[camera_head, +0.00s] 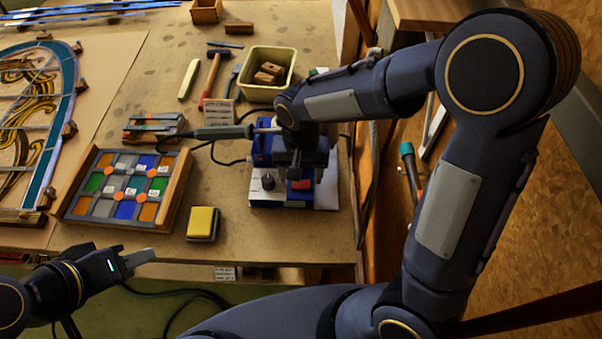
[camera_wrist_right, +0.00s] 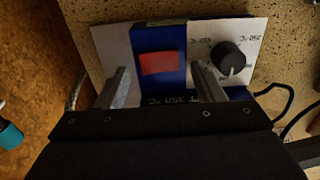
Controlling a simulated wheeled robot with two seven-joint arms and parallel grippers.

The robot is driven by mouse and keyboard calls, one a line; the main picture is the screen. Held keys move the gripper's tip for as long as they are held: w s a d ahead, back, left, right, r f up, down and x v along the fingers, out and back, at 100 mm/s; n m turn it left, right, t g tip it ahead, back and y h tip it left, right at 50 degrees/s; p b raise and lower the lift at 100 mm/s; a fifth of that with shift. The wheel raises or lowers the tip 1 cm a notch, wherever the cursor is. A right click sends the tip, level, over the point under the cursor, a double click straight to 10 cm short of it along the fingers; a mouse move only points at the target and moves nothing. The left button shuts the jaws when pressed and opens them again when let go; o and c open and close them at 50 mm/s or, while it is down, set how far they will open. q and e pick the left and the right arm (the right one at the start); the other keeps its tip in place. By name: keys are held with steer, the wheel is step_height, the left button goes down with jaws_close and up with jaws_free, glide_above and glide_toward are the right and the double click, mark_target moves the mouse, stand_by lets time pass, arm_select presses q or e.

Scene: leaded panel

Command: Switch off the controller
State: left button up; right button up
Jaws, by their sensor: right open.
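The controller is a blue box (camera_head: 262,150) with a pale front panel, near the table's right edge. It carries a black dial (camera_head: 268,181) and a red rocker switch (camera_head: 301,185). In the right wrist view the red switch (camera_wrist_right: 161,63) shows between my fingers, with the dial (camera_wrist_right: 229,57) to its right. I cannot tell which way the switch is tipped. My right gripper (camera_wrist_right: 162,84) is open and empty above the controller, hiding part of it in the head view. My left gripper (camera_head: 140,261) is off the table's front edge, apparently empty; its jaw opening is unclear.
A soldering iron (camera_head: 224,132) with a dark cable lies left of the controller. A yellow sponge (camera_head: 202,223) and a framed glass panel (camera_head: 180,205) are further left. A cream bin (camera_head: 288,56) with wooden blocks stands behind. Bare table lies between sponge and controller.

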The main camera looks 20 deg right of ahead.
mark_target(302, 181)
step_height(302, 181, up, 7)
stand_by(0.3)
steer(key=shift+d, duration=0.1)
stand_by(0.4)
